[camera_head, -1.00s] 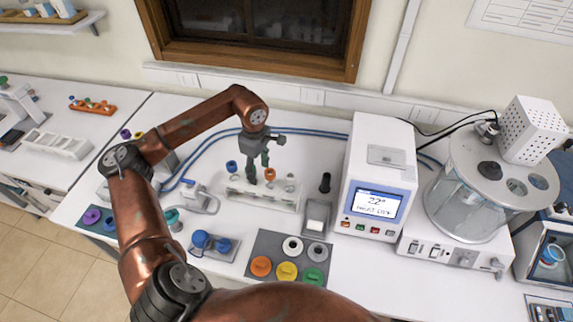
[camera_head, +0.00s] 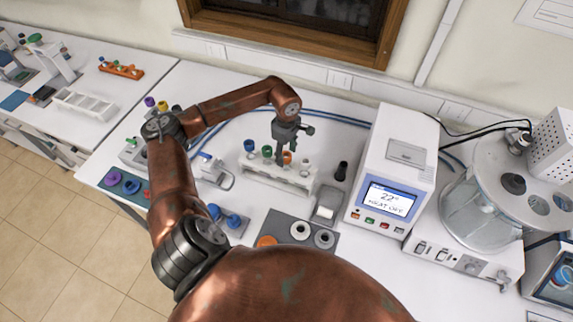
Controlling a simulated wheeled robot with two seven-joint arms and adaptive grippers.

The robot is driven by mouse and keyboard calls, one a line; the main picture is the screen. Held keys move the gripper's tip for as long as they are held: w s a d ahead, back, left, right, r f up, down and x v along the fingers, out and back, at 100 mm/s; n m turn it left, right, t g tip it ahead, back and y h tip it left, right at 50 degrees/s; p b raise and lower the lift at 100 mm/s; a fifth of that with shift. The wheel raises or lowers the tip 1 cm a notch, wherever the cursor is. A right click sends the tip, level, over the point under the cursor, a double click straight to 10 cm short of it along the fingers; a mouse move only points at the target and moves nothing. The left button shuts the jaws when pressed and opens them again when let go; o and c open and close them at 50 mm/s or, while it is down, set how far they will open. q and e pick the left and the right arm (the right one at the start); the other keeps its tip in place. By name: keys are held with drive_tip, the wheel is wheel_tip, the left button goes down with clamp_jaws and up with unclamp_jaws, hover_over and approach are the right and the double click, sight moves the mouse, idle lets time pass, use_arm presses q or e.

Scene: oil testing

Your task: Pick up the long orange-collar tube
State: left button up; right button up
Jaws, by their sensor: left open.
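The orange-collar tube (camera_head: 287,158) stands in the white rack (camera_head: 262,172) on the bench, with its collar partly covered by my gripper. My left gripper (camera_head: 284,154) is open and points down over the rack, right at the orange collar. I cannot tell whether the fingers touch it. In the same rack stand a blue-collar tube (camera_head: 249,145) and a green-collar tube (camera_head: 267,151) to the left, and a white-collar tube (camera_head: 305,163) to the right. My right gripper is not in view.
Right of the rack are a small black-topped item (camera_head: 341,172) and a white heater box (camera_head: 392,165) with a screen. A clamp-like white stand (camera_head: 213,172) is at left. Blue hoses (camera_head: 340,118) run behind.

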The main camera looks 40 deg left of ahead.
use_arm(q)
drive_tip(key=shift+s+f, duration=0.1)
drive_tip(key=shift+f, duration=0.35)
clamp_jaws()
idle(0.3)
